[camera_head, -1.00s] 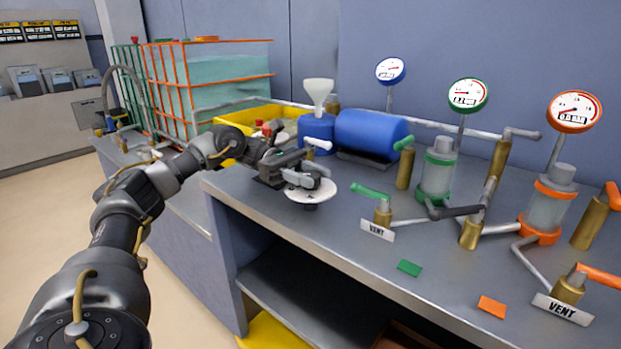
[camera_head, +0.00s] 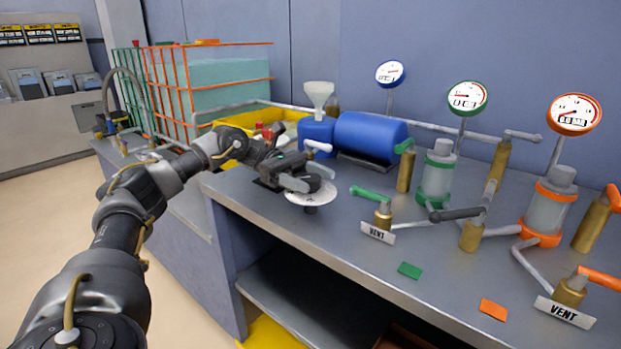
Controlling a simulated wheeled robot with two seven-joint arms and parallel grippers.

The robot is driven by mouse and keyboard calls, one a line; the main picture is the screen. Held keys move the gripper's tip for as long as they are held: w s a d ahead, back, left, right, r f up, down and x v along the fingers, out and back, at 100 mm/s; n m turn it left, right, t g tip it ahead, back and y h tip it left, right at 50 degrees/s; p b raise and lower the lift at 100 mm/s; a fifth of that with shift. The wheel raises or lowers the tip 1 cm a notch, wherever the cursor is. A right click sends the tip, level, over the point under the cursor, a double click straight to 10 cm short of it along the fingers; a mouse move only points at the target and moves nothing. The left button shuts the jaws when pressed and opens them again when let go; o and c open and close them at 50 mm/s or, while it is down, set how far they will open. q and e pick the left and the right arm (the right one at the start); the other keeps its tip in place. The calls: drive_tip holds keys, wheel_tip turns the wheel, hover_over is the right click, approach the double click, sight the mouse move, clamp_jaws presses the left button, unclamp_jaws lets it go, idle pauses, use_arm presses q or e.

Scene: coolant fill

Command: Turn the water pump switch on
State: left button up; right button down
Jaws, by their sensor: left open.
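My left gripper (camera_head: 318,184) reaches in from the left over the front left part of the bench. Its jaws are open, beside and partly over a white round disc (camera_head: 311,198) with small marks on its rim. The disc stands on a dark stub above the bench top. The gripper hides part of the disc, and I cannot tell whether they touch. I cannot make out a labelled water pump switch; whether the disc belongs to it is unclear. My right gripper is not in view.
Behind the gripper stand a blue tank (camera_head: 370,135), a white funnel (camera_head: 319,95) and a yellow tray (camera_head: 284,113). Valves with green handles (camera_head: 371,193) and orange handles (camera_head: 600,277), pipes and gauges (camera_head: 466,98) fill the right side. The bench's front strip (camera_head: 345,245) is mostly clear.

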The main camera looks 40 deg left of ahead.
use_arm(q)
drive_tip(key=shift+w+a, duration=0.1)
drive_tip(key=shift+a, duration=1.8)
drive_tip(key=shift+a+p, duration=0.4)
drive_tip(key=shift+a, duration=3.15)
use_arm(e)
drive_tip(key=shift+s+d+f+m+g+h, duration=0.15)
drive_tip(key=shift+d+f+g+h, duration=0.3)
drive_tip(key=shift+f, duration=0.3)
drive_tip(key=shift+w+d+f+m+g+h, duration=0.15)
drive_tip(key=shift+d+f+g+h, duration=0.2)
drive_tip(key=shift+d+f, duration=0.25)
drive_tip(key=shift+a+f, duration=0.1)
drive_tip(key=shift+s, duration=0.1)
